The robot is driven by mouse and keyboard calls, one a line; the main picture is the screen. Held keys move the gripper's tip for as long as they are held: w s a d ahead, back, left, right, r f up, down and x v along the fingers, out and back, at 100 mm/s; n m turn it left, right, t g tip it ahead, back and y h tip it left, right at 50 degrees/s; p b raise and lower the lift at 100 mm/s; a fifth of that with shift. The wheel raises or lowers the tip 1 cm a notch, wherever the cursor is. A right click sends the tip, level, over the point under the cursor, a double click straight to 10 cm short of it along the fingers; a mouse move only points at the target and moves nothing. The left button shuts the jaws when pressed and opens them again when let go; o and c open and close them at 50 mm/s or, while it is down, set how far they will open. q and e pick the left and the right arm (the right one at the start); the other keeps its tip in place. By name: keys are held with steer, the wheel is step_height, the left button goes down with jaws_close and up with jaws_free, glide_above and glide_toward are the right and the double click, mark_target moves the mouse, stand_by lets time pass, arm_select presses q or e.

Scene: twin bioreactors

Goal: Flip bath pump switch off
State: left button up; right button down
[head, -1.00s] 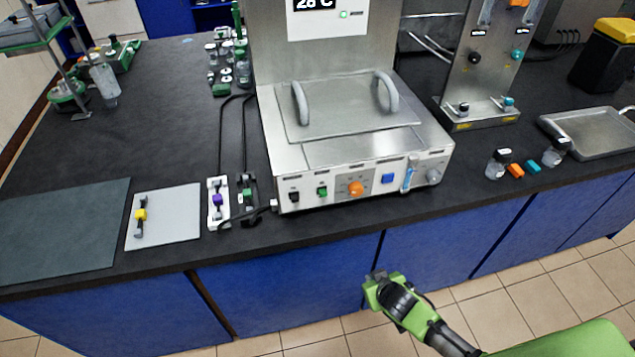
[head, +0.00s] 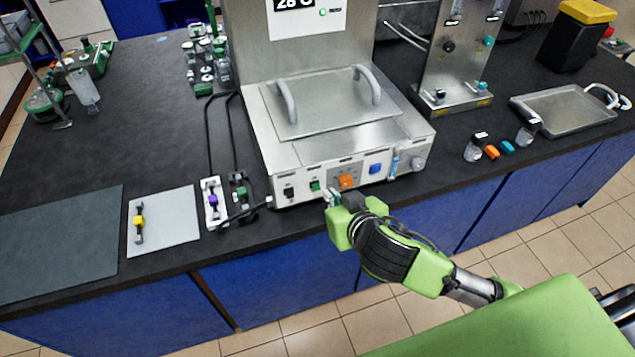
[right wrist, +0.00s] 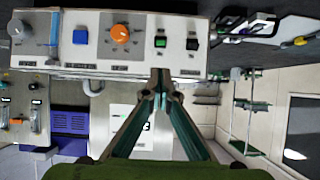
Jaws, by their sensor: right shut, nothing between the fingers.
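The bath unit's front panel (head: 330,180) carries a black rocker switch (head: 289,192), a green rocker switch (head: 315,186), an orange knob (head: 346,181) and a blue button (head: 375,169). The labels are too small to read, so I cannot tell which is the pump switch. My right gripper (head: 331,197) is shut and empty just in front of the panel, near the green switch. In the right wrist view its fingertips (right wrist: 161,76) meet in line with the green switch (right wrist: 160,42), with the black switch (right wrist: 192,44) beside it; contact is not visible. My left gripper is out of view.
The bath's lid (head: 330,100) has two grey handles. The counter's left middle is clear.

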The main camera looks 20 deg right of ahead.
steer(key=p, duration=0.3)
glide_toward(314, 179)
steer(key=x, duration=0.4)
steer(key=shift+x, duration=0.85)
